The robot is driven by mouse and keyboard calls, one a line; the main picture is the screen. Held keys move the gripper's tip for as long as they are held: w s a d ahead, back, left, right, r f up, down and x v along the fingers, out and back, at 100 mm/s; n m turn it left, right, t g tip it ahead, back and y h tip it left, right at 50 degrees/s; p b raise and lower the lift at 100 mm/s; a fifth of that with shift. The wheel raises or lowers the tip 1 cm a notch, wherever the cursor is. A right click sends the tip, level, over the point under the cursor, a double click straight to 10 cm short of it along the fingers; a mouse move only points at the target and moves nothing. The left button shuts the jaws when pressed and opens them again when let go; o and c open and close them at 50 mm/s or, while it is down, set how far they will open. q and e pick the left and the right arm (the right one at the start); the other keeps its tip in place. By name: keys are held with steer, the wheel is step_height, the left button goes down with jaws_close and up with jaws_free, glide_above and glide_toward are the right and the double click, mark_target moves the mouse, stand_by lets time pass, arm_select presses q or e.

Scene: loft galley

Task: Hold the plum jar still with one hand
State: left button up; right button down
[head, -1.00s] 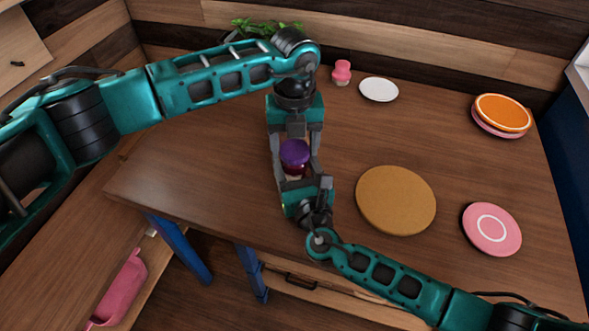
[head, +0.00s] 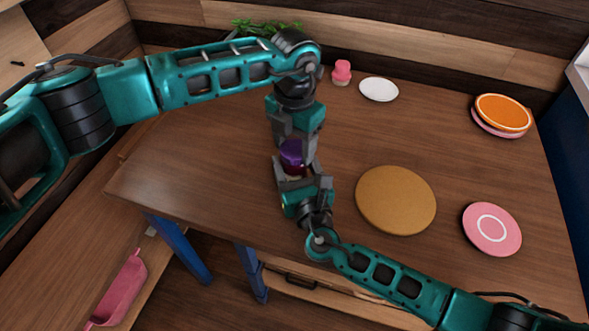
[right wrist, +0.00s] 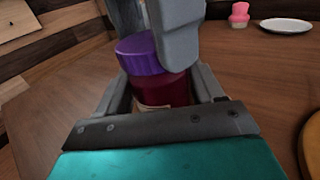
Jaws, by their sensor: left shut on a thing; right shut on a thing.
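The plum jar (head: 291,154) has a purple lid and a dark red body, and it stands upright on the wooden table. In the right wrist view the jar (right wrist: 165,92) shows its lid and part of a pale label. My left gripper (head: 292,150) comes from the far side and is shut on the jar's purple lid. My right gripper (head: 293,170) comes from the near side and is shut on the jar's body, below the lid. The two grippers partly hide the jar in the head view.
A round cork-coloured board (head: 396,200) lies right of the jar. A pink plate (head: 491,245), an orange plate (head: 503,112) on a pink one, a white plate (head: 379,89) and a small pink object (head: 341,73) are further off. The table's left part is clear.

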arm_select(q)
steer(key=m, duration=0.5)
steer(key=shift+m, duration=0.4)
steer(key=m, duration=0.6)
steer(key=shift+m, duration=0.3)
steer(key=o, duration=1.2)
steer(key=shift+o, duration=0.2)
step_height(320, 180, up, 12)
arm_select(e)
steer(key=shift+c, duration=0.3)
jaws_free()
steer(key=shift+s, duration=0.1)
arm_select(q)
steer(key=shift+r, duration=0.15)
arm_select(e)
steer(key=v, duration=1.2)
steer(key=shift+s+d, duration=0.15)
steer(key=shift+s, duration=0.2)
